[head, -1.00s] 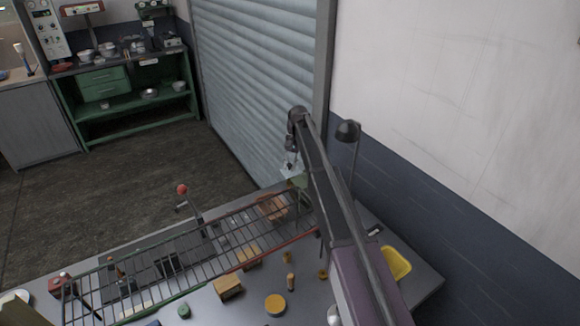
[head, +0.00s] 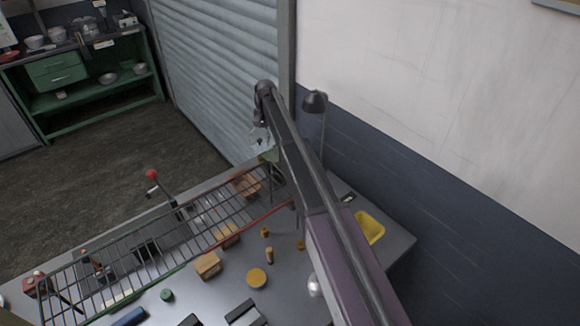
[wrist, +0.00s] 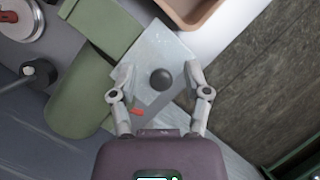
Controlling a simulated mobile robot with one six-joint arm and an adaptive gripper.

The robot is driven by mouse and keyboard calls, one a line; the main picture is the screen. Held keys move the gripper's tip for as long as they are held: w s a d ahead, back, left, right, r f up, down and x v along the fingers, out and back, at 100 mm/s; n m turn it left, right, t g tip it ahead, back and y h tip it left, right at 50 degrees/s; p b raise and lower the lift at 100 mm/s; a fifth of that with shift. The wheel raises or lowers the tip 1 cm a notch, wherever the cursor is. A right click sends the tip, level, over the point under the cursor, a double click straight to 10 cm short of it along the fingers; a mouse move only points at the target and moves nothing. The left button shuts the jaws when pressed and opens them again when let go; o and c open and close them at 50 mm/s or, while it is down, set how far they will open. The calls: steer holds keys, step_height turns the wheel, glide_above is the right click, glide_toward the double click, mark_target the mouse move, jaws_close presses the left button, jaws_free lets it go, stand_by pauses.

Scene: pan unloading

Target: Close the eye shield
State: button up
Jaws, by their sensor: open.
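The eye shield (wrist: 152,47) is a pale, see-through panel with a round dark knob (wrist: 160,79) on it, in the middle of the wrist view. It joins a green machine body (wrist: 100,27) on its left. My gripper (wrist: 160,75) is open, with one finger on each side of the knob; I cannot tell whether either touches it.
A wire rack (head: 190,235) runs along the bench, with wooden blocks (head: 207,265) near it. A yellow tray (head: 370,227) and a lamp (head: 316,103) are to the right of my arm. In the wrist view, an orange-brown tray (wrist: 188,12) lies just beyond the shield.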

mark_target(270, 156)
steer(key=shift+s+d+r+t+y+p, duration=0.25)
steer(key=shift+s+r+t+y+p, duration=0.3)
steer(key=shift+t, duration=0.45)
steer(key=shift+s+d+n+t+y, duration=0.25)
steer(key=shift+n+t+y, duration=0.15)
steer(key=shift+t+y, duration=0.35)
steer(key=shift+s+d+r+t+y+b, duration=0.15)
steer(key=shift+t+y+b, duration=0.1)
steer(key=shift+t, duration=0.15)
steer(key=shift+s+d+f+t+y+b, duration=0.1)
steer(key=shift+s+t+y, duration=0.15)
steer(key=shift+t, duration=0.2)
steer(key=shift+s+d+r+t+y+b, duration=0.1)
steer(key=shift+t+y+b, duration=0.1)
steer(key=shift+t+y, duration=0.15)
steer(key=t+y+b, duration=0.1)
steer(key=b, duration=0.1)
steer(key=s+n+t+y+b, duration=0.1)
steer(key=t+b, duration=0.1)
steer(key=shift+s+d+y, duration=0.15)
steer(key=shift+d+y, duration=0.1)
steer(key=shift+d, duration=0.15)
steer(key=t+y+b, duration=0.1)
steer(key=b, duration=0.1)
steer(key=s+n+t+y+b, duration=0.1)
steer(key=b, duration=0.2)
steer(key=d+f+t+y+b, duration=0.1)
steer(key=t+b, duration=0.1)
steer(key=shift+s+n, duration=0.15)
steer(key=shift+n, duration=0.15)
